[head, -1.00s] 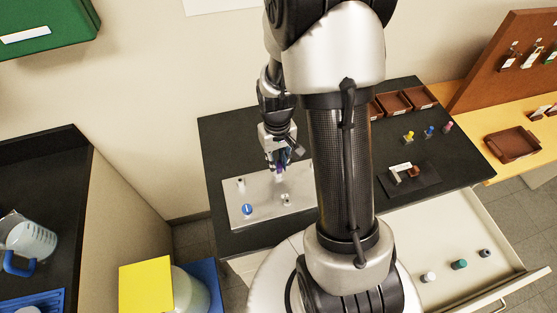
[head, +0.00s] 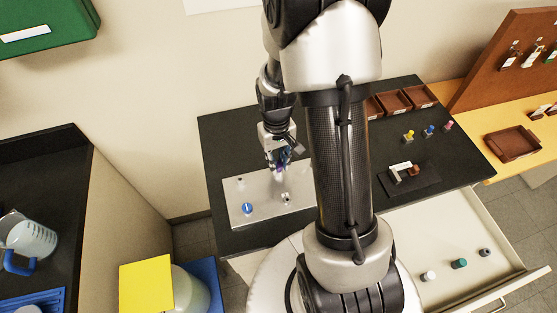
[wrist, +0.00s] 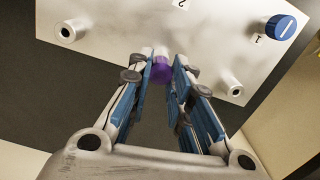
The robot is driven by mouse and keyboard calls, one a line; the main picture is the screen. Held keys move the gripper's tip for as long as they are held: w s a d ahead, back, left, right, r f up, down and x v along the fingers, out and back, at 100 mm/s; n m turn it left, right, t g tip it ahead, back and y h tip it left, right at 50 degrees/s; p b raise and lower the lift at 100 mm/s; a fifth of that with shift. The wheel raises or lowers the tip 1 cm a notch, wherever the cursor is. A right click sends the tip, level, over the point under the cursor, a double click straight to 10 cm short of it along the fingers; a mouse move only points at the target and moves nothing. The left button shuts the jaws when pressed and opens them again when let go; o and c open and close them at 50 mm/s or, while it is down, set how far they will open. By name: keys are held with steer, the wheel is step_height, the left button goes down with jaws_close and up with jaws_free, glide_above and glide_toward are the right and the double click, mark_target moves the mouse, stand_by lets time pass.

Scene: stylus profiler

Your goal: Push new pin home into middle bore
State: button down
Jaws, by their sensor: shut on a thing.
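A purple pin (wrist: 161,72) sits between the fingers of my gripper (wrist: 170,80) in the wrist view. The fingers are shut on it. Its far end lines up with the pale middle boss (wrist: 161,52) of the metal plate (wrist: 110,35); the fingers and pin partly hide that boss, and I cannot tell how deep the pin sits. Two other open-bored bosses show, one at left (wrist: 67,32) and one at right (wrist: 234,88). In the head view my gripper (head: 279,162) is over the back part of the plate (head: 262,208).
A blue knob (wrist: 282,28) stands on the plate near a label. In the head view, brown trays (head: 392,103), coloured pins (head: 429,131) and a dark block with small parts (head: 410,182) lie right of my arm. An open drawer (head: 440,235) holds several small pegs.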

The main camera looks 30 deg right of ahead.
steer(key=shift+s+a+f, duration=0.1)
steer(key=shift+s+f, duration=0.15)
steer(key=shift+f, duration=0.2)
steer(key=shift+s+a+f, duration=0.1)
steer(key=shift+s+f, duration=0.15)
steer(key=shift+f, duration=0.2)
steer(key=shift+r, duration=0.1)
steer(key=shift+w+d+r+p, duration=0.1)
steer(key=shift+w+r+p, duration=0.15)
steer(key=shift+r+p, duration=0.2)
steer(key=shift+w+d+r+p, duration=0.1)
steer(key=shift+w+r+p, duration=0.2)
steer(key=shift+r, duration=0.15)
steer(key=shift+r+p, duration=0.7)
steer(key=shift+r, duration=0.2)
steer(key=shift+w, duration=0.1)
steer(key=c, duration=2)
jaws_free()
steer(key=shift+c, duration=0.2)
jaws_close()
